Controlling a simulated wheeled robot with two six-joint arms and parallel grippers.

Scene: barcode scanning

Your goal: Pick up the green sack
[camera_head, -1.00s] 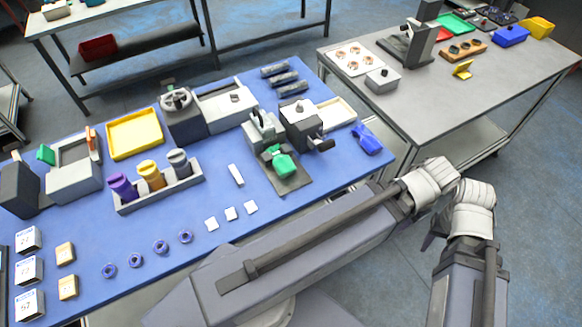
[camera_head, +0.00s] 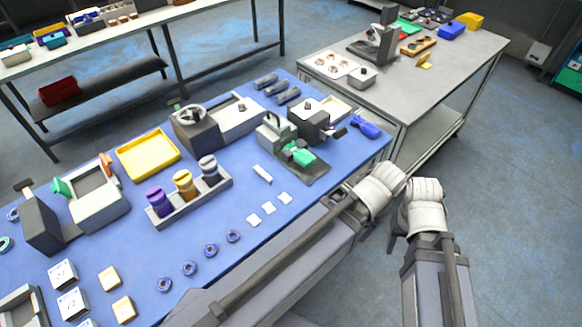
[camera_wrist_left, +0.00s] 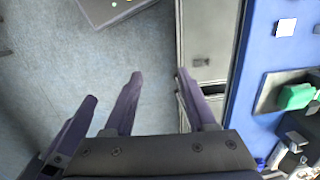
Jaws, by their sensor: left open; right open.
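A small green lump (camera_head: 300,153), which seems to be the green sack, lies on a dark grey plate (camera_head: 313,172) near the right end of the blue table. It also shows in the left wrist view (camera_wrist_left: 296,96). My left gripper (camera_wrist_left: 140,85) is open and empty over the floor, with the blue table off to its right. I cannot make it out in the head view. Of my right gripper (camera_head: 397,238), only a dark part shows beside the pale arm joints, off the table's front edge and away from the green lump. Its fingertips are hardly visible.
A grey device (camera_head: 275,135) stands right behind the green lump. A rack (camera_head: 222,188) with purple, gold and grey containers stands to its left. A blue scanner-like thing (camera_head: 368,127) lies to its right. A grey table (camera_head: 440,75) stands beyond the blue table (camera_head: 215,222).

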